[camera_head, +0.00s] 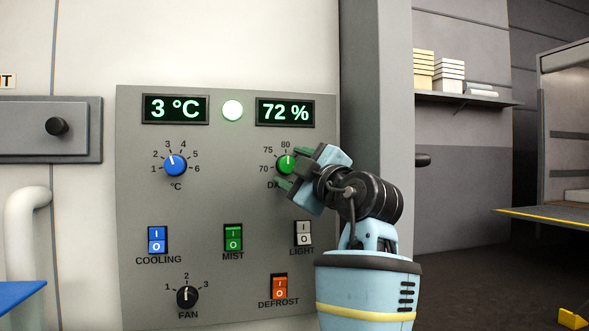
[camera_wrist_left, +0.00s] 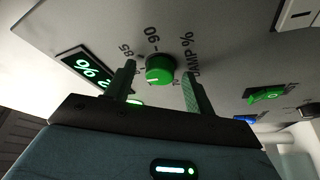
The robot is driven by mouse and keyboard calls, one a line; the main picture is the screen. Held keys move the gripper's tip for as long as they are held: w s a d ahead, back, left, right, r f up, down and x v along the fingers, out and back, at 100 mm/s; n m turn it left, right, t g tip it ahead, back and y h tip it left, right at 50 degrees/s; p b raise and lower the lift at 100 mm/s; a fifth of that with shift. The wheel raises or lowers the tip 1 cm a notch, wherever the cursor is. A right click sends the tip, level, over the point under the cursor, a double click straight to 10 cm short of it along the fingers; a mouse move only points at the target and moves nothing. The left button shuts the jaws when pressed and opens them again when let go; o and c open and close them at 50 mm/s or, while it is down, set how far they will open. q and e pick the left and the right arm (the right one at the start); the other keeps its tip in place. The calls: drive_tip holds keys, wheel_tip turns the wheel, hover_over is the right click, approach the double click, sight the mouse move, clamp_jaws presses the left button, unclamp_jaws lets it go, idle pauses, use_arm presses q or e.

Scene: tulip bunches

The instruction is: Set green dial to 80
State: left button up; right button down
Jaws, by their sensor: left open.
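The green dial (camera_head: 284,163) sits on the grey control panel under the humidity display (camera_head: 285,112), which reads 72 %. Its labels 70, 75 and 80 show in the head view; my left gripper (camera_head: 291,170) hides the right side of its scale. In the left wrist view the dial (camera_wrist_left: 160,68) has a white mark on its lower part, with 85 and 90 beside it. My left gripper (camera_wrist_left: 159,76) is open, its two green fingers on either side of the dial. I cannot tell whether they touch it. My right gripper is not in view.
The panel (camera_head: 220,205) also holds a blue dial (camera_head: 175,165), a black fan dial (camera_head: 187,297), and cooling (camera_head: 157,240), mist (camera_head: 233,238), light (camera_head: 303,234) and defrost (camera_head: 279,287) switches. A grey pillar (camera_head: 378,90) stands right of the panel.

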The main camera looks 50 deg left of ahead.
use_arm(q)
drive_tip(key=v, duration=0.8)
drive_tip(key=shift+a, duration=0.1)
idle(0.5)
